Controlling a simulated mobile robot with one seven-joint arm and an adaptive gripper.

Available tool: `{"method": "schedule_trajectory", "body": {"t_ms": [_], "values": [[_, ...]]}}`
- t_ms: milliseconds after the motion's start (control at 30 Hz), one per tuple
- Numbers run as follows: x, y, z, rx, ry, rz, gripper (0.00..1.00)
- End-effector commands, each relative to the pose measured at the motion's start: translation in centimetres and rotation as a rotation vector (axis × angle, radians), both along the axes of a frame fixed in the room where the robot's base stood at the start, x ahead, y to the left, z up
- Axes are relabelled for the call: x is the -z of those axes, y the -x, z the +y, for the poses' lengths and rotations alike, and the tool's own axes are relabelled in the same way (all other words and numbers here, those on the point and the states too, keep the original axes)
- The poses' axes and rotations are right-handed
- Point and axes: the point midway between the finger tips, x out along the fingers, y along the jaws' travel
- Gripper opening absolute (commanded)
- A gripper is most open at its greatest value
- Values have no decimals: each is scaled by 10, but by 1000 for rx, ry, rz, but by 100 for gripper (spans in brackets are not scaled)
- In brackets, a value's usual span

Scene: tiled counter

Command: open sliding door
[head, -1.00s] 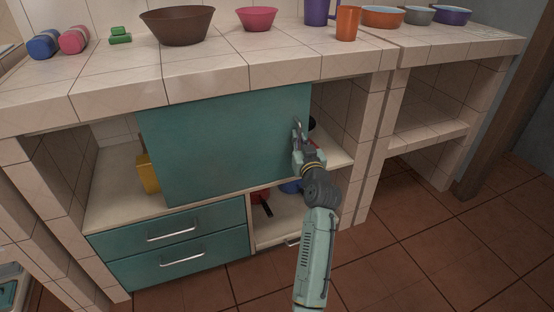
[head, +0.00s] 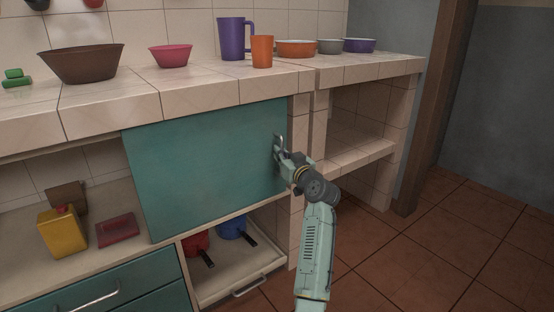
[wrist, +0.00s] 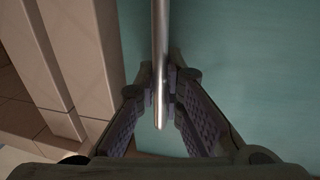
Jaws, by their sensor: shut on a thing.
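The teal sliding door (head: 200,165) hangs under the tiled counter. Its right edge is at the tiled post on the right, and the shelf to its left is uncovered. A metal bar handle (head: 281,139) stands near the door's right edge. My gripper (head: 279,152) is at this handle. In the wrist view, the handle (wrist: 160,50) runs between the two fingers of my gripper (wrist: 162,88), which are shut on it. The teal door face (wrist: 240,60) fills the right side of that view. Part of the handle is hidden by the fingers in the head view.
A yellow container (head: 62,232) and a dark red item (head: 116,230) are on the open shelf. Below the door, an open drawer (head: 250,286) holds red and blue pans. Bowls and cups stand on the counter. Open floor (head: 420,250) lies at right.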

Motion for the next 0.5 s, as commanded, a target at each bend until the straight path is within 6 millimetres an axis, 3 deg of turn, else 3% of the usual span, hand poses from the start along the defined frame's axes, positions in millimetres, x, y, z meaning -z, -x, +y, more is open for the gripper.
{"method": "schedule_trajectory", "body": {"t_ms": [233,267,500], "values": [[0,0,4,-5,1,1,0],[0,0,4,-5,1,1,11],[0,0,2,-3,0,1,27]]}}
